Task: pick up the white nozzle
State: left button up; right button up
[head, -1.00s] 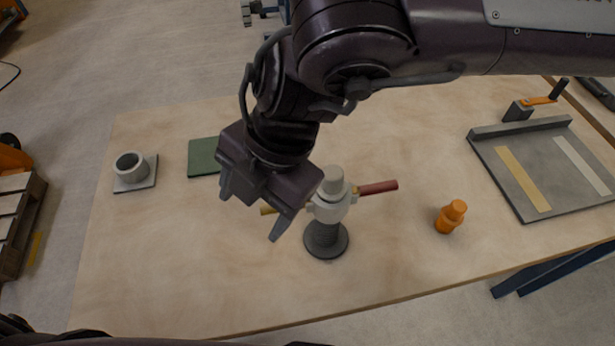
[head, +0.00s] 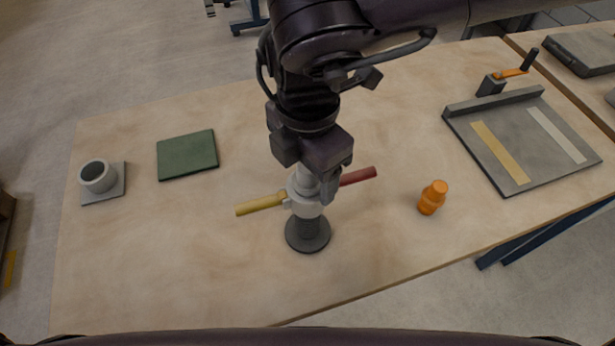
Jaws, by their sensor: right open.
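The white nozzle (head: 303,177) is a pale, short cylinder standing upright on top of a white valve body (head: 306,208). The body has a yellow handle (head: 260,204) on the left and a red handle (head: 358,176) on the right. My right gripper (head: 320,186) is open and comes down from above at the nozzle. One finger shows beside the nozzle on its right; the gripper body hides the nozzle's top. I cannot tell whether the fingers touch it. My left gripper is out of view.
A grey tray (head: 480,158) with two strips lies further right. A green mat (head: 187,155) and a grey cup-shaped holder (head: 98,177) are on the left. The front of the wooden table (head: 170,270) is clear.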

jog(key=shift+f, duration=0.3)
jog(key=c, duration=1.1)
